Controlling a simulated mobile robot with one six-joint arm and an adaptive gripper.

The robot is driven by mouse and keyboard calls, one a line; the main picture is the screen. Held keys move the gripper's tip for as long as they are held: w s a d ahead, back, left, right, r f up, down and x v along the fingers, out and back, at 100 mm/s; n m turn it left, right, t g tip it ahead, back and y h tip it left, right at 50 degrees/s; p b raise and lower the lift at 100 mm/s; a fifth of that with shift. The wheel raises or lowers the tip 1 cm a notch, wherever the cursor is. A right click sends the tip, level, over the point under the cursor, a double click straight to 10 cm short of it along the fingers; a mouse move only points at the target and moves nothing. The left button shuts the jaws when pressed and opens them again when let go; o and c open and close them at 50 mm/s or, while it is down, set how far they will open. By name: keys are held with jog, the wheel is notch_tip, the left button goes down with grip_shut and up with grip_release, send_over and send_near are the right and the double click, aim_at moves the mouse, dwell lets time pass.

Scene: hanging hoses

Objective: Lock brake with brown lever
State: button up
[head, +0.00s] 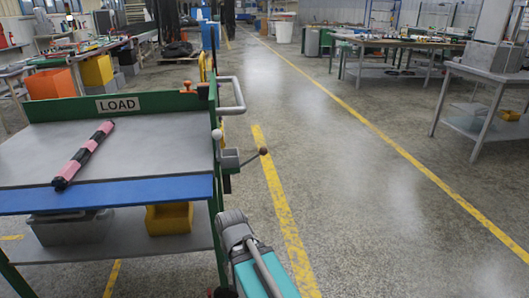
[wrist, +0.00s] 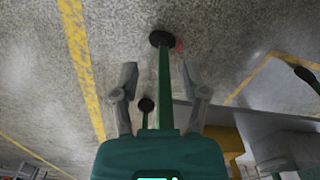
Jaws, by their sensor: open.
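The brown lever (head: 263,151) is a short rod with a round brown knob. It sticks out to the right from a grey bracket (head: 230,158) on the right side of a green-framed cart (head: 120,189). A pale round knob (head: 217,134) stands just above the bracket. My gripper (wrist: 160,75) is open and empty in the wrist view, pointing toward the floor area. A green cart leg with a dark foot (wrist: 161,38) shows beyond and between the fingers, apparently untouched. I cannot make out the brown lever in the wrist view. The head view shows my arm below the bracket, not clear fingertips.
The cart has a LOAD sign (head: 117,104), a pink and black bar (head: 83,155) on top, and a grey handle (head: 237,96). A yellow bin (head: 169,218) sits on its lower shelf. The floor aisle (head: 345,190) to the right is clear. Tables stand farther right.

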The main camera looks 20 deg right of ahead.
jog(key=o, duration=0.3)
jog(key=shift+o, duration=0.2)
jog(key=w+d+r+m+t+y+p, duration=0.2)
jog(key=w+d+r+m+t+y, duration=0.3)
jog(key=w+d+r+m+y, duration=0.65)
jog(key=w+d+r+m+t, duration=0.2)
jog(key=d+r+m+t, duration=0.2)
jog(key=d+m, duration=0.3)
jog(key=w+d+r+m+t+p, duration=0.1)
jog(key=d+r+m+t, duration=0.3)
jog(key=d, duration=0.8)
notch_tip(320, 180, up, 3)
jog(key=w+m, duration=0.1)
jog(key=m, duration=0.2)
jog(key=shift+f+t, duration=0.15)
jog(key=shift+t, duration=0.15)
jog(key=shift+w, duration=0.1)
